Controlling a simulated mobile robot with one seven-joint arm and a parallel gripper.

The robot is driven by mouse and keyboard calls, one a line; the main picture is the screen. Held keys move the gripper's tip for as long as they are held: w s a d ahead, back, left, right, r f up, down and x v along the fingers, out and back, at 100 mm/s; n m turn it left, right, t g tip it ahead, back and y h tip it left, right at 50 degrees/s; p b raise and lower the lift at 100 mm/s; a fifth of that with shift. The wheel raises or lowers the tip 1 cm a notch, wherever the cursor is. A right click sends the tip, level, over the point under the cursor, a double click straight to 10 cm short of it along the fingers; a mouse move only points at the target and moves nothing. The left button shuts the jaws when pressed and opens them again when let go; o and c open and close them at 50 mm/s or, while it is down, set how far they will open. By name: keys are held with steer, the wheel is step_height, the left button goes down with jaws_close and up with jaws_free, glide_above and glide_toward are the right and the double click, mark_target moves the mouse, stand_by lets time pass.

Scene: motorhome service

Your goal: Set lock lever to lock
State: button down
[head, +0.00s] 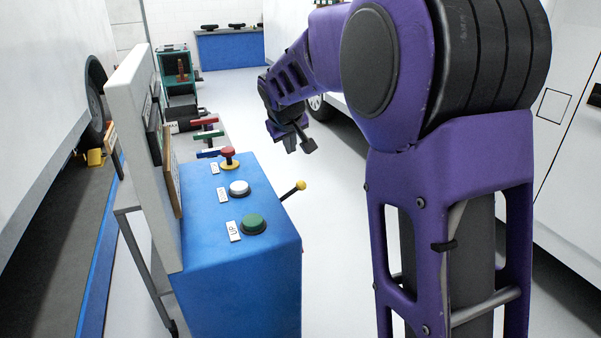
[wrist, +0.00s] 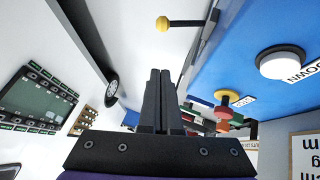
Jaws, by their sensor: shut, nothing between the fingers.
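The lock lever (head: 289,193) is a thin dark rod with a yellow ball tip. It sticks out from the right side of the blue console (head: 230,290) and slants upward in the head view. In the wrist view the lever (wrist: 185,23) shows near the top, its yellow ball pointing left. My gripper (head: 300,142) is beyond the console and above the floor, apart from the lever. In the wrist view my gripper (wrist: 160,75) has its two dark fingers together, with nothing between them. No lock marking is readable.
The console top bears a red-and-yellow stop button (head: 229,157), a white button (head: 239,188) marked DOWN in the wrist view, and a green button (head: 253,224) labelled UP. A grey upright panel (head: 135,120) stands left. Clear floor (head: 335,230) lies right of the console.

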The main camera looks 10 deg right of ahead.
steer(key=shift+f, duration=0.1)
glide_above(299, 186)
steer(key=a, duration=0.2)
steer(key=f, duration=0.5)
steer(key=f+b, duration=0.1)
steer(key=f, duration=0.2)
steer(key=shift+w+d+f, duration=0.15)
steer(key=shift+w+d, duration=0.05)
steer(key=shift+w, duration=0.15)
steer(key=shift+s+d+f, duration=0.15)
steer(key=shift+d+f, duration=0.05)
steer(key=shift+f, duration=0.35)
steer(key=shift+s+d+f, duration=0.1)
steer(key=shift+d+f, duration=0.1)
steer(key=shift+f, duration=0.3)
steer(key=shift+s+d+f+b, duration=0.1)
steer(key=shift+d+f+b, duration=0.15)
steer(key=shift+f, duration=0.25)
steer(key=shift+d+p, duration=0.15)
steer(key=shift+p, duration=0.3)
